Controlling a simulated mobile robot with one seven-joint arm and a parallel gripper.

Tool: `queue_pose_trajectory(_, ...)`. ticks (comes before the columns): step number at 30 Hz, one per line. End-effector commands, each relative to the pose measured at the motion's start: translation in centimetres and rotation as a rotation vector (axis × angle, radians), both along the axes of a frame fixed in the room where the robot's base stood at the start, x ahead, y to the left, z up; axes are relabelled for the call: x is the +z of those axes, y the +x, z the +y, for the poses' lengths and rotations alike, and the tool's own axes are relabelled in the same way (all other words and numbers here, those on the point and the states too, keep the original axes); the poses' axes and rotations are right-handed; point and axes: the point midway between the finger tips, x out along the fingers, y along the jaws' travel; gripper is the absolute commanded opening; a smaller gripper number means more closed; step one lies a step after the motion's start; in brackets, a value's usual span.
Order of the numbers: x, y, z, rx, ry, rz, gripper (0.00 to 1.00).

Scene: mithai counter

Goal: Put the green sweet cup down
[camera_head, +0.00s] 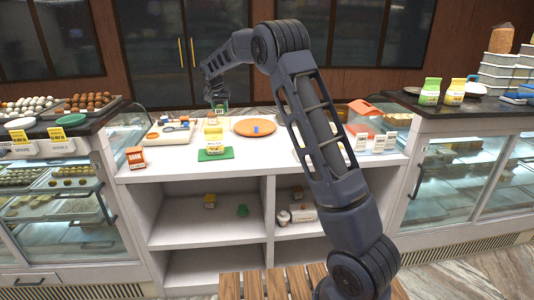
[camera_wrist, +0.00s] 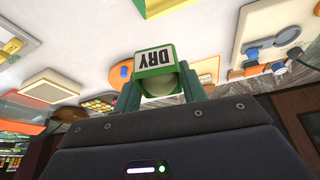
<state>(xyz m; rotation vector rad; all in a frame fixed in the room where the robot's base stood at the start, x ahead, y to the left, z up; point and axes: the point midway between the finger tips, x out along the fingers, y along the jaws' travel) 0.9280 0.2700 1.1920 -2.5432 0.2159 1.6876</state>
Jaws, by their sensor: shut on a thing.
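My gripper (camera_head: 217,98) is above the back of the white counter, left of the round orange tray (camera_head: 266,128). It is shut on a small green cup (camera_head: 220,107). In the wrist view the green cup (camera_wrist: 154,58) sits between the fingers (camera_wrist: 160,88) with a white label reading "DRY" facing the camera. The cup's contents are hidden. The cup appears held above the counter; the exact gap beneath it cannot be told.
An orange box (camera_head: 135,157) stands front left. A pale tray (camera_head: 154,138) with blue items is at left. White counter (camera_head: 270,152) is bare right of the mat.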

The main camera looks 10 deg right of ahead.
Motion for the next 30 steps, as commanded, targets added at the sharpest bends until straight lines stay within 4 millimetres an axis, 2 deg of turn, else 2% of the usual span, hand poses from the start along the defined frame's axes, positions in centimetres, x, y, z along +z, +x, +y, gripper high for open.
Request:
queue_pose_trajectory(1,0.1,0.1,-2.5,-0.025,0.001,0.001,0.19)
queue_pose_trajectory(3,0.1,0.2,-5.6,-0.056,0.0,0.001,0.19)
queue_pose_trajectory(9,-0.1,-0.3,-13.9,-0.143,0.006,0.002,0.19)
queue_pose_trajectory(12,-0.2,-0.8,-17.3,-0.178,0.008,0.003,0.19)
queue_pose_trajectory(15,-0.3,-1.2,-19.7,-0.204,0.01,0.003,0.19)
queue_pose_trajectory(18,-0.4,-1.6,-21.2,-0.221,0.012,0.003,0.19)
queue_pose_trajectory(23,-1.5,-1.8,-22.1,-0.231,0.011,0.006,0.19)
queue_pose_trajectory(30,-6.3,-1.8,-22.1,-0.23,0.009,0.007,0.19)
